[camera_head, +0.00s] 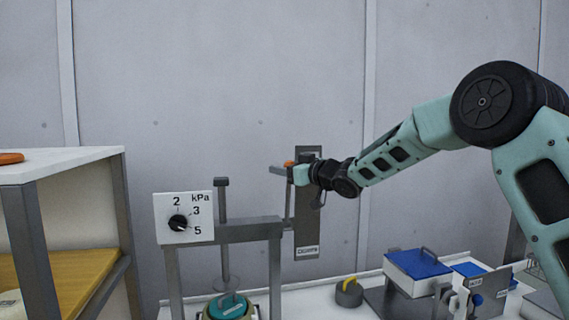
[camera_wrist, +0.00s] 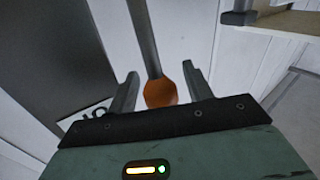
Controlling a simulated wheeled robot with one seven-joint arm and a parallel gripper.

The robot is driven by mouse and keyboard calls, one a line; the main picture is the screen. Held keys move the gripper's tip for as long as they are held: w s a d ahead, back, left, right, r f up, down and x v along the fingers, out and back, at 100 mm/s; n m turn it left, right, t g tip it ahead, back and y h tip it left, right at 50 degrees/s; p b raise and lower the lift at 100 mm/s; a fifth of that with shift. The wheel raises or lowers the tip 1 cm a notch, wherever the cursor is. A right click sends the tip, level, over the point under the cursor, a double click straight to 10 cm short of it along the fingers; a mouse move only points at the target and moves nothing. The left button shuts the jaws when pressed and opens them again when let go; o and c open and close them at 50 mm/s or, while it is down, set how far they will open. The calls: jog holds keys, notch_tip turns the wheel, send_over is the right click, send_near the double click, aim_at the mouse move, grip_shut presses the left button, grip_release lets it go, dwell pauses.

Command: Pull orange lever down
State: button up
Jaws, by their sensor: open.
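The orange lever knob (camera_wrist: 160,92) sits between the two open fingers of my gripper (camera_wrist: 159,85) in the wrist view. A grey rod (camera_wrist: 143,35) runs from the knob away toward the top of the picture. I see a gap on each side of the knob. In the head view, a bit of orange (camera_head: 289,164) shows right at my gripper (camera_head: 287,172), beside the upper part of a grey upright panel (camera_head: 307,225). The panel has a small label near its bottom. My gripper hides most of the lever in the head view.
A pressure dial box (camera_head: 184,218) marked in kPa stands left on a grey frame (camera_head: 250,231). A white shelf (camera_head: 60,163) is at far left. Blue-topped boxes (camera_head: 419,264) and a dark weight with a yellow handle (camera_head: 348,292) sit on the bench at right.

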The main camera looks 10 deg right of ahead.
jog(key=shift+w+a, duration=0.15)
jog(key=shift+w, duration=0.05)
grip_shut()
jog(key=shift+f, duration=0.1)
jog(key=shift+s+b, duration=0.1)
jog(key=shift+b, duration=0.3)
